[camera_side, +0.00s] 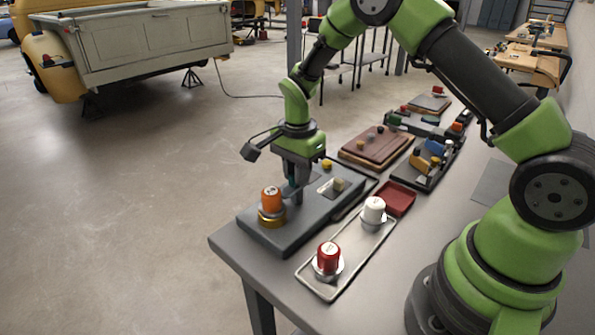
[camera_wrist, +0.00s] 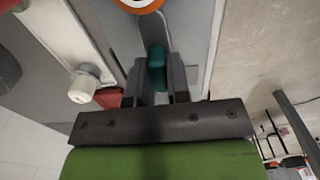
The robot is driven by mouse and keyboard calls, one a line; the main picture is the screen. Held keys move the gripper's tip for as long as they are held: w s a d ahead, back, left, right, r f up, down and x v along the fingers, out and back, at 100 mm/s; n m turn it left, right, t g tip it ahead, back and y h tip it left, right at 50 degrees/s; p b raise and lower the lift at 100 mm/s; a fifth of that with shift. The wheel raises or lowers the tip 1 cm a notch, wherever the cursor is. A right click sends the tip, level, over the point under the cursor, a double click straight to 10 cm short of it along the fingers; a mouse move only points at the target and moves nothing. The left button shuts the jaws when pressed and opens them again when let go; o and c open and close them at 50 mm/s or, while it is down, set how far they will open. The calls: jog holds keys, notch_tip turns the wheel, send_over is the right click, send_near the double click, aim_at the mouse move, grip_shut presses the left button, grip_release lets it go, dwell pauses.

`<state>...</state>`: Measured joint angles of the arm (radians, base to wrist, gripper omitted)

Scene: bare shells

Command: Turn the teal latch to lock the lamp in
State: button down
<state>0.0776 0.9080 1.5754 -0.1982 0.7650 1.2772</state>
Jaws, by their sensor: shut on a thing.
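The orange lamp (camera_side: 271,198) sits upright in a brass-coloured ring (camera_side: 271,217) on the grey fixture block (camera_side: 262,236). Part of its orange rim shows at the top edge of the wrist view (camera_wrist: 140,4). The teal latch (camera_wrist: 157,62) is between the two fingers of my gripper (camera_wrist: 157,76) in the wrist view, just beside the lamp. My gripper (camera_side: 293,190) is shut on the latch and points down at the block, right of the lamp in the side view. There the fingers hide most of the latch.
A metal tray (camera_side: 352,262) in front of the block holds a red-capped lamp (camera_side: 328,257) and a white-capped lamp (camera_side: 374,209). A small red tray (camera_side: 396,197) and a brown wooden board (camera_side: 372,147) lie farther back. The bench's near left corner is clear.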

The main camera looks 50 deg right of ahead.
dwell(0.6)
jog(key=c, duration=1.1)
grip_release()
jog(key=shift+r, duration=0.1)
notch_tip(320, 180, up, 10)
jog(key=shift+f, duration=0.1)
jog(key=s+a+r+n+t, duration=0.3)
jog(key=s+r+n, duration=0.3)
jog(key=s+r, duration=0.5)
jog(key=s+n+t, duration=0.1)
jog(key=s+n, duration=0.1)
jog(key=s, duration=0.1)
jog(key=s+a+r+n+t+y, duration=0.1)
jog(key=s+n, duration=0.2)
jog(key=s, duration=0.1)
jog(key=s+a+r+n+t+y, duration=0.1)
jog(key=s+n+t, duration=0.1)
jog(key=s, duration=0.1)
jog(key=shift+s+a+r+n, duration=0.15)
jog(key=shift+s+a+n, duration=0.1)
jog(key=shift+s+n, duration=0.15)
